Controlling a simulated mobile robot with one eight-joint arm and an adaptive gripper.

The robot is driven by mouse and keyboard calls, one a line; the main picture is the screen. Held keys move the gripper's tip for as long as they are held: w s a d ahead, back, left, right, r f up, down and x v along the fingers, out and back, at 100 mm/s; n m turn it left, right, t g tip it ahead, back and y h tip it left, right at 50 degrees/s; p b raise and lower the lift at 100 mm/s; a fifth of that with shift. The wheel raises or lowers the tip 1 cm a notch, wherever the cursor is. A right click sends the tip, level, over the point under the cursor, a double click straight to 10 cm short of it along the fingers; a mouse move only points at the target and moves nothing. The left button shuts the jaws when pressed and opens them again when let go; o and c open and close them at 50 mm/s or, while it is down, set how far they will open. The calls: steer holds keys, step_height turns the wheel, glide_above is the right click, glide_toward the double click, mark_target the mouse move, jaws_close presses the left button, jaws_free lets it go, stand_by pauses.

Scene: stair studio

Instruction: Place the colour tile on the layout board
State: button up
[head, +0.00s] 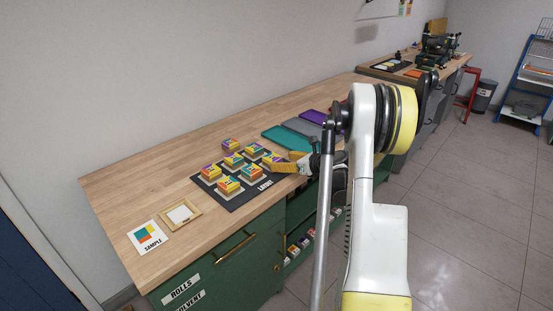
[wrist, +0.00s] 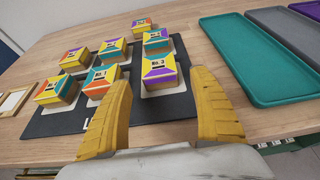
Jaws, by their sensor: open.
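Several block-like colour tiles with yellow sides and patterned tops stand on the dark layout board (head: 242,204), which also shows in the wrist view (wrist: 52,122). They stand in two rows on pale squares; the nearest right one is a tile marked No. 3 (wrist: 160,72). One more colour tile (head: 230,145) is on the wood just behind the board, and it also shows in the wrist view (wrist: 141,27). My gripper (wrist: 161,80) is open with yellow fingers spread, near the No. 3 tile and holding nothing. In the head view its fingers are over the board's right end.
A teal tray (head: 287,137), a grey tray (head: 297,126) and a purple tray (head: 313,116) lie right of the board. A small wooden frame (head: 193,208) and a SAMPLE card (head: 148,238) lie to the left. Bare wood shows at the left end.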

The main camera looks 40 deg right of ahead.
steer(key=a+p+v, duration=0.1)
steer(key=p+v, duration=0.1)
steer(key=v, duration=0.6)
steer(key=a+r+n+g, duration=0.1)
steer(key=a+r+n, duration=0.2)
steer(key=a+n, duration=0.35)
steer(key=a+r+n+g+y, duration=0.1)
steer(key=a+r+n+g, duration=0.15)
steer(key=a, duration=0.65)
steer(key=a+r+n+g, duration=0.1)
steer(key=a+r+n, duration=0.35)
steer(key=a, duration=0.25)
steer(key=s+a+r+n+g+h, duration=0.1)
steer(key=s+a+n+h, duration=0.1)
steer(key=s+a+n, duration=1.6)
steer(key=shift+s+r+n+g, duration=0.2)
steer(key=shift+s+n+g, duration=0.2)
steer(key=shift+n, duration=1.45)
steer(key=shift+a, duration=0.1)
